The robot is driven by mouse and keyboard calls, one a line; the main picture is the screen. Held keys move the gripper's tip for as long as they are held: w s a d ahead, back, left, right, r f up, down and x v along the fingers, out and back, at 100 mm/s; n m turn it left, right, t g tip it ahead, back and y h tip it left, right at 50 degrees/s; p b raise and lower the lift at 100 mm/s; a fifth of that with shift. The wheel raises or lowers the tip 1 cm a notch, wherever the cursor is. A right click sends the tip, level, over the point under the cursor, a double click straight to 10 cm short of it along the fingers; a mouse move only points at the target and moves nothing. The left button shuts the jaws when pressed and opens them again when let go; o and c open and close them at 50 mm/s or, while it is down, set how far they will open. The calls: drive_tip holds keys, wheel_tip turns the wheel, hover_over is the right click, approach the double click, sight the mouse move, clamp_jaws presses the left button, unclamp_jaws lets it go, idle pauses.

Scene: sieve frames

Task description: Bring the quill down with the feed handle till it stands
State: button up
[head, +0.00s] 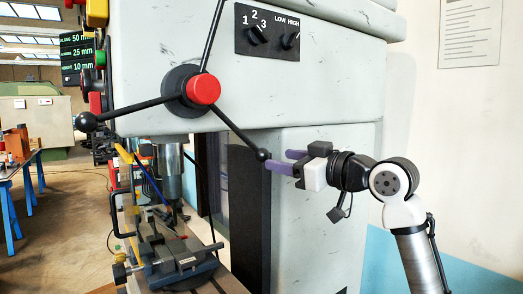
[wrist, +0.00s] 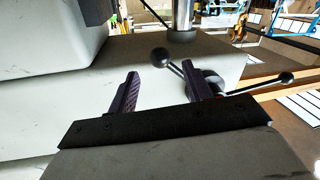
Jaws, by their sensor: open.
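The feed handle has a red-capped hub (head: 204,89) on the side of the grey machine head, with black spokes. One spoke runs down to the right and ends in a black ball knob (head: 262,155). My gripper (head: 278,160) is open, its purple fingers just right of that knob. In the wrist view the knob (wrist: 160,57) shows between the open fingers (wrist: 160,69), near their tips; contact cannot be told. Another spoke ends in a ball knob (head: 86,122) at the left. The quill (head: 172,175) is a metal cylinder below the head, above the vise.
A vise (head: 180,255) stands on the machine table under the quill. The grey machine column (head: 320,230) is close behind my gripper. A speed dial panel (head: 267,31) is above. A readout (head: 77,55) hangs at the left. Open floor lies at the far left.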

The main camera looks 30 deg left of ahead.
sight(268, 157)
drive_tip(key=a+p, duration=0.1)
drive_tip(key=a, duration=0.2)
drive_tip(key=w+a, duration=0.1)
drive_tip(key=a, duration=0.3)
drive_tip(key=shift+w+p, duration=0.2)
drive_tip(key=shift+p, duration=0.2)
clamp_jaws()
